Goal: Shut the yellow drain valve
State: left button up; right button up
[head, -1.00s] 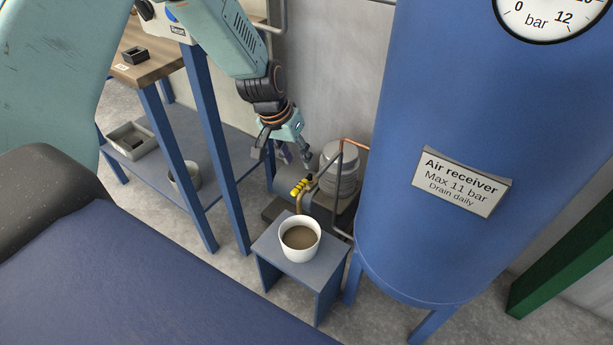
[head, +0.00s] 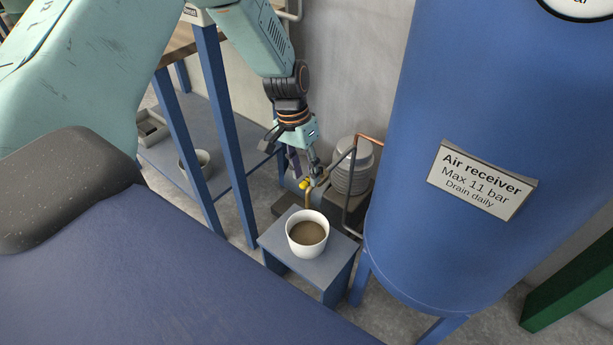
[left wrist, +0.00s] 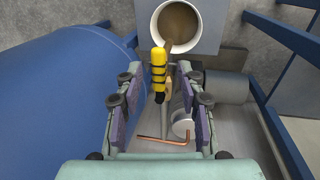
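The yellow drain valve handle (head: 304,184) is on a thin pipe beside the blue air receiver (head: 400,200). In the left wrist view the handle (left wrist: 158,65) is a yellow bar with black bands, pointing up the picture towards the white bucket. My left gripper (head: 304,170) is just above the valve and partly hides it. In the left wrist view its fingers (left wrist: 160,88) are spread on both sides of the handle, with gaps, so it holds nothing. The white bucket (head: 307,234) of brown liquid stands below the outlet. My right gripper is not in view.
The bucket stands on a small blue stool (head: 337,272). A grey ribbed unit (head: 353,165) and copper piping are close behind the valve. A blue-legged bench (head: 212,120) is at the left, with a container (head: 195,163) on its lower shelf.

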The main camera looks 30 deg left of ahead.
pick_arm(q)
jog(key=shift+s+d+f, duration=0.1)
jog(key=shift+f, duration=0.2)
jog(key=shift+d, duration=0.1)
jog(key=shift+c, duration=0.2)
grip_shut()
dwell(0.3)
